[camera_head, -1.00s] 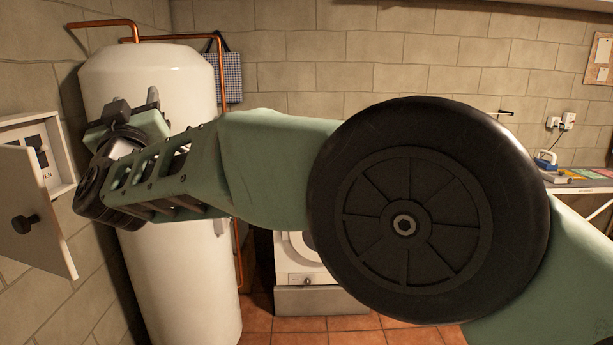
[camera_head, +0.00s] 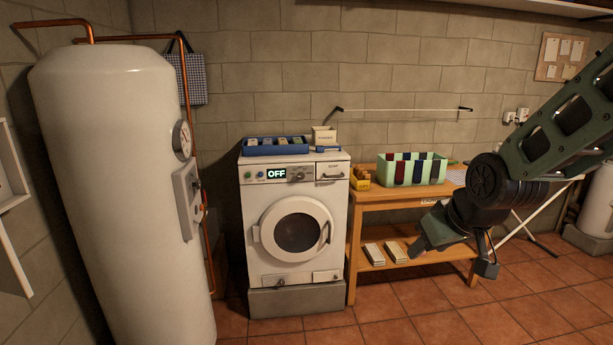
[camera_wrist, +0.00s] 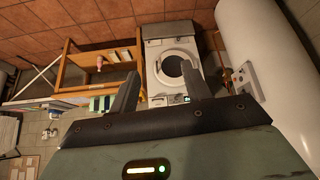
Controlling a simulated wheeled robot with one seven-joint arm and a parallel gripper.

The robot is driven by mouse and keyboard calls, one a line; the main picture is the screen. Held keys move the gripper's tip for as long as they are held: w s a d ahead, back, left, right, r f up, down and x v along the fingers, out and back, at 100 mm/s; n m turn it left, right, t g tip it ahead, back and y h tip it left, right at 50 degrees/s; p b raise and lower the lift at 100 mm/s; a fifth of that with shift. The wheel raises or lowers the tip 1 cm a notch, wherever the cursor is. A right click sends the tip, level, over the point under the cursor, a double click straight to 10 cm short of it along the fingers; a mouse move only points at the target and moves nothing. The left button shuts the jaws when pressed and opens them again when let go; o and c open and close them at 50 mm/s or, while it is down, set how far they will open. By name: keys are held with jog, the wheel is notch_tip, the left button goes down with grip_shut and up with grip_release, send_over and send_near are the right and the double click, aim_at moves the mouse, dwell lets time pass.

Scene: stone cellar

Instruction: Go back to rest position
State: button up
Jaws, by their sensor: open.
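In the wrist view my gripper (camera_wrist: 160,82) also shows open and empty, with the washing machine beyond the fingers. My arm comes in from the right edge of the head view, bent at the wrist.
A white tank (camera_head: 115,190) stands close at left. A washing machine (camera_head: 255,215) reading OFF carries a blue tray (camera_head: 262,151). The wooden table (camera_head: 395,196) bears a green divided bin (camera_head: 400,178). The tiled floor (camera_head: 400,305) in front is clear.

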jog(key=s+d+f+m+g+h, duration=0.1)
jog(key=s+d+f+m+g, duration=0.1)
jog(key=s+d, duration=0.4)
jog(key=s+d+f+m+g, duration=0.1)
jog(key=s+d+f+g, duration=0.15)
jog(key=s, duration=0.55)
jog(key=s+a+f+n+g+b, duration=0.1)
jog(key=s+a+f+n+b, duration=0.1)
jog(key=s+a, duration=0.4)
jog(key=s+a+f+n+g+b, duration=0.1)
jog(key=s+a+f+n+b, duration=0.2)
jog(key=a, duration=0.8)
jog(key=s+n+b, duration=0.2)
jog(key=s, duration=0.2)
jog(key=shift+s+a+f+n+b, duration=0.2)
jog(key=shift+n+b, duration=0.1)
jog(key=shift+b, duration=0.05)
